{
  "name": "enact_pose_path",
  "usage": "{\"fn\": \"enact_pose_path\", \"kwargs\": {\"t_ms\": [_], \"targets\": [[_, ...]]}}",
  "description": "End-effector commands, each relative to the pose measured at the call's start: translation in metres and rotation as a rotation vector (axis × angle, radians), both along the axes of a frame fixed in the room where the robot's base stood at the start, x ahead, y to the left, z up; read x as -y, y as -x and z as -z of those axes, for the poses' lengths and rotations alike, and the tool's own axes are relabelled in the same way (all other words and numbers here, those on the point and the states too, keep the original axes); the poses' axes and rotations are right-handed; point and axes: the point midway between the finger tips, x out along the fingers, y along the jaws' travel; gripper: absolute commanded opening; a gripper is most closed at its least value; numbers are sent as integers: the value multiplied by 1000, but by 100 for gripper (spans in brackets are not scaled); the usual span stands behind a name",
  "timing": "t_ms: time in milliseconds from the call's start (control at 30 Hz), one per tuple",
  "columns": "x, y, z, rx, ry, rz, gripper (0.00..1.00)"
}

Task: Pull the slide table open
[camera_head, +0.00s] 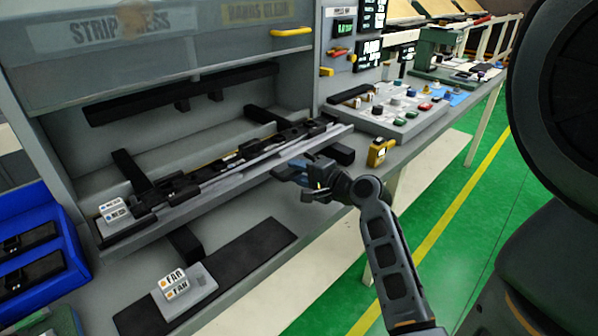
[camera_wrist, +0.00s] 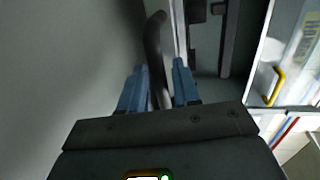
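The slide table (camera_head: 232,172) is a long grey tray carrying black trim parts, lying in the lower opening of the grey machine. My gripper (camera_head: 290,172), with blue fingers, is at the tray's front edge, right of its middle. In the wrist view, a dark curved handle bar (camera_wrist: 154,45) runs between the two blue fingertips of my gripper (camera_wrist: 159,66). The fingers are apart, with a visible gap beside the bar. In the head view, my gripper hides the handle.
A yellow-handled cover (camera_head: 292,31) is above the tray. A blue bin (camera_head: 75,235) stands at left. A FAR-labelled block (camera_head: 190,293) sits on a dark mat (camera_head: 245,262) in front. A button panel (camera_head: 405,122) and yellow box (camera_head: 378,152) are at right. The green floor is clear.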

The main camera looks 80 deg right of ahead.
Motion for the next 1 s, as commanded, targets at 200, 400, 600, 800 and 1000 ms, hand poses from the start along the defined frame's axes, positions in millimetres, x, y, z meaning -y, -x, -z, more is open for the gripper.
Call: {"fn": "enact_pose_path", "kwargs": {"t_ms": [200, 400, 600, 800, 1000], "targets": [[0, 0, -1, 1, 1, 1, 35], [-6, 12, -1, 0, 1, 3, 35], [-23, 39, -8, -1, 1, 3, 35], [-36, 60, -14, 0, 0, 2, 35], [-40, 66, -16, 0, 0, 0, 35]]}}
